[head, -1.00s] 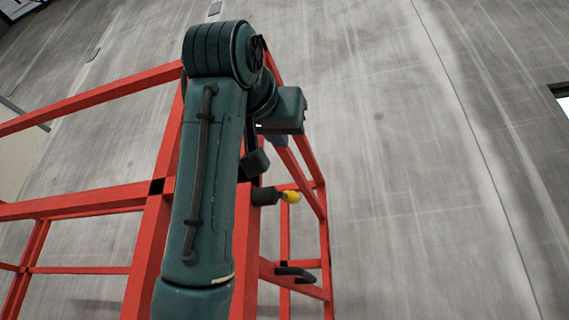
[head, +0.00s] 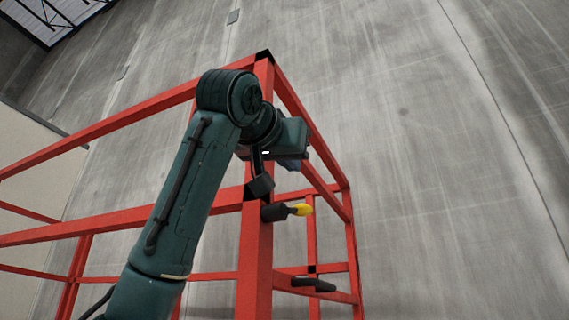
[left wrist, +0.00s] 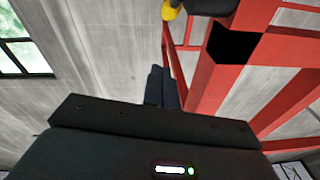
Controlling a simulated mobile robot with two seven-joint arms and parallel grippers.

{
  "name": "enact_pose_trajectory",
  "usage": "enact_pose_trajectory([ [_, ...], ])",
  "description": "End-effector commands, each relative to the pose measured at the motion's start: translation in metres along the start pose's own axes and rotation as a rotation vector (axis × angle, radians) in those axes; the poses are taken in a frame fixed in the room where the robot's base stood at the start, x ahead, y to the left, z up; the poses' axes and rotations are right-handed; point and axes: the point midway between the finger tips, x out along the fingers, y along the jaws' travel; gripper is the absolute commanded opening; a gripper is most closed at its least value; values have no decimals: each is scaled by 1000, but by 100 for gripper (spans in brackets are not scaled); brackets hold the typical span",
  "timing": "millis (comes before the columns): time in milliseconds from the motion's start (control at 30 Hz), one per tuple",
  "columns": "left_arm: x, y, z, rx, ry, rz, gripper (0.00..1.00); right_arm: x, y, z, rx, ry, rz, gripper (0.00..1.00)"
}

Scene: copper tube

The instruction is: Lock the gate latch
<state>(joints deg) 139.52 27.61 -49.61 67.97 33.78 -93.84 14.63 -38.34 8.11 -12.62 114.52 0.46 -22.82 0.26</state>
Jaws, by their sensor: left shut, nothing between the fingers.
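The gate latch (head: 274,212) is a black cylinder on a red post with a yellow tip (head: 302,210) pointing right. In the left wrist view the yellow tip (left wrist: 171,9) is at the top edge, with part of the black body beside it. My left gripper (head: 291,164) is above the latch in the head view, mostly hidden behind my wrist. Its fingers (left wrist: 162,88) are together and empty in the left wrist view, apart from the latch in the picture. My right gripper is not in view.
Red square-tube rails and posts (head: 120,220) form a frame around the latch, close to my arm. A black handle-like part (head: 313,284) is on a lower rail. Bare grey concrete (head: 450,200) fills the right side.

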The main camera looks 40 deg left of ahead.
Motion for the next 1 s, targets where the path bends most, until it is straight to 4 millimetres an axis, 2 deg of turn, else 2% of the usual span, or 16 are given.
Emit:
enact_pose_trajectory([
  [100,29,-2,-3,0,-5,-3,0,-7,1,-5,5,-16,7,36],
  [233,55,-1,-2,1,-4,-1,0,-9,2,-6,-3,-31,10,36],
  [300,54,-2,15,2,-1,-3,0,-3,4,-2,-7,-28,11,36],
  [500,58,-1,33,1,0,-2,0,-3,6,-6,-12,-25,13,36],
  [1000,57,0,40,0,0,0,0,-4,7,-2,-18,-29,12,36],
])
